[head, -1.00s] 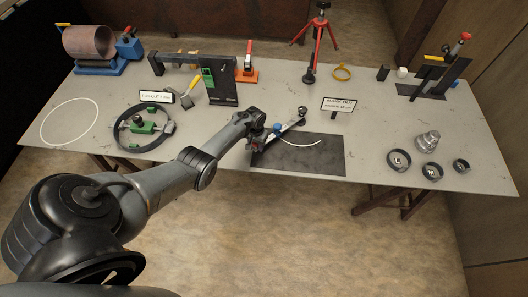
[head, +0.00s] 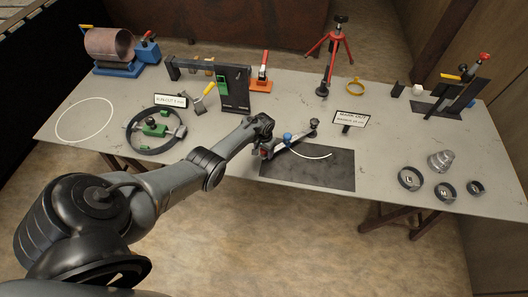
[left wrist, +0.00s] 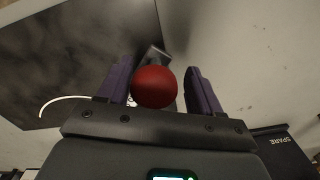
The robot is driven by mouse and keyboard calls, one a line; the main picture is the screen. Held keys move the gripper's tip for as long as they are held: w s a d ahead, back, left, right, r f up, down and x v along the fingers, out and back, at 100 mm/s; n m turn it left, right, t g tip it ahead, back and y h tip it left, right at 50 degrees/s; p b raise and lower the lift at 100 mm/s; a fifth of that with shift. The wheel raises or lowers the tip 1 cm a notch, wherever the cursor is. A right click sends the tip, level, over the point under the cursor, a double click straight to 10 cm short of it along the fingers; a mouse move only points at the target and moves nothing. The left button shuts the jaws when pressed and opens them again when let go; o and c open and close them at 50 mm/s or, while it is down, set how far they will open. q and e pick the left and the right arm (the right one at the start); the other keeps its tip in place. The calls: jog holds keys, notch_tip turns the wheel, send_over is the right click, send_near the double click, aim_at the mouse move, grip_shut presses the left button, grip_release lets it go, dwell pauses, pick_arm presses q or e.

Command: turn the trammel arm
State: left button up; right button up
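The trammel arm (head: 302,132) is a slim bar slanting from lower left to upper right over the dark plate (head: 310,174). A dark round pivot (head: 314,122) stands at its upper-right end. A blue knob (head: 287,138) sits partway along it. My left gripper (head: 266,151) is at its lower-left end. In the left wrist view a red ball knob (left wrist: 154,87) lies between the purple fingers, close against the left one, with a thin gap showing at the right. A white arc (head: 318,157) curves on the plate from near the blue knob. My right gripper is out of view.
A sign (head: 351,118) stands behind the plate. Ring-shaped clamp (head: 156,130) and white circle (head: 85,120) are at left. A red tripod (head: 332,55) stands at the back. Several dark rings and a stepped metal cone (head: 440,160) are at right.

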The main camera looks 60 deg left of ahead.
pick_arm(q)
jog(key=shift+d+r+p, duration=0.1)
jog(key=shift+r+p, duration=0.25)
jog(key=shift+r, duration=0.2)
notch_tip(320, 180, up, 8)
jog(key=p, duration=0.3)
jog(key=shift+r, duration=0.9)
